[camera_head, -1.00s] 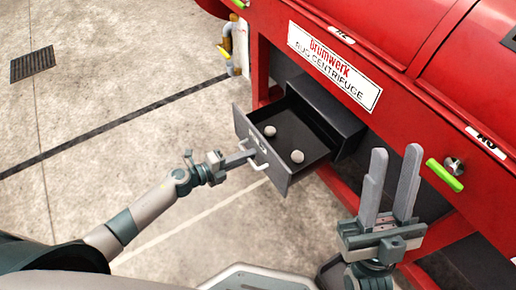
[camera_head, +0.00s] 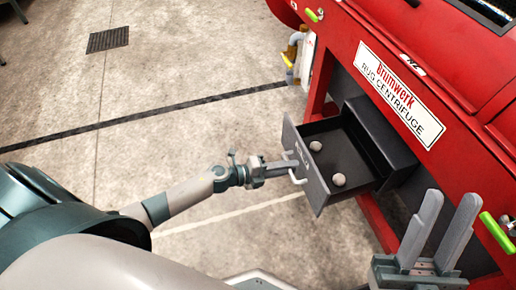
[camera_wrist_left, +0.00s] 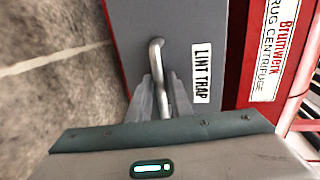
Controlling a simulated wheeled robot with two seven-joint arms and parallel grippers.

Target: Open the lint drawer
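The lint drawer (camera_head: 318,183) stands pulled out of the red rug centrifuge, its dark inside showing with two pale round lumps (camera_head: 338,179) in it. In the left wrist view its grey front (camera_wrist_left: 190,25) bears a "LINT TRAP" label (camera_wrist_left: 201,73) and a bent metal handle (camera_wrist_left: 157,55). My left gripper (camera_head: 288,164) is at this handle, one finger on each side in the left wrist view (camera_wrist_left: 163,90), closed around it. My right gripper (camera_head: 451,198) is open and empty, fingers pointing up, at the lower right before the machine.
The red centrifuge (camera_head: 375,30) fills the right side, with a name sign (camera_head: 400,93) above the drawer and a green-handled knob (camera_head: 495,228) near my right gripper. Red frame legs stand beneath. The concrete floor (camera_head: 190,60) to the left is clear, with a dark grate (camera_head: 108,39).

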